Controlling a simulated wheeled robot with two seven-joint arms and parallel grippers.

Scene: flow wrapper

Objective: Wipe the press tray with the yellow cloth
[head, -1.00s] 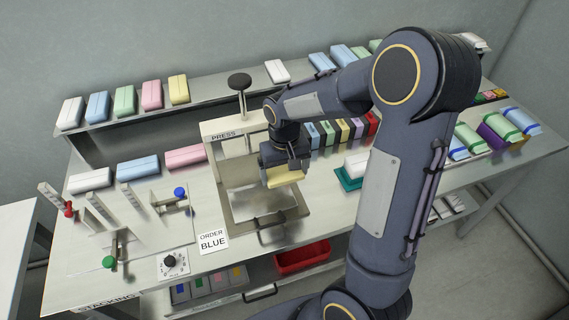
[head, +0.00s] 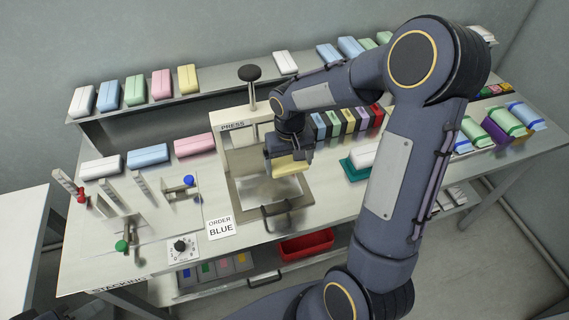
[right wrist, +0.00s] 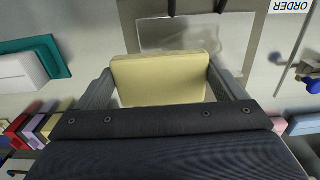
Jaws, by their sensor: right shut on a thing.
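The yellow cloth (head: 292,166), a folded pale-yellow block, is held between the fingers of my right gripper (head: 289,163). In the right wrist view the cloth (right wrist: 160,80) fills the gap between both fingers of the gripper (right wrist: 160,84). The press tray (head: 246,200) lies below and in front of the press frame (head: 233,126). Its shiny plate, with a faint smeary patch, also shows in the right wrist view (right wrist: 180,32). The cloth is over the tray's rear part; I cannot tell whether it touches. My left gripper is not in view.
The press knob (head: 250,73) stands behind my wrist. A green tray with a white pack (head: 363,157) sits to the right. An order card reading BLUE (head: 221,227) lies left of the tray. Stacking posts (head: 113,194) stand farther left. A red bin (head: 306,244) sits below.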

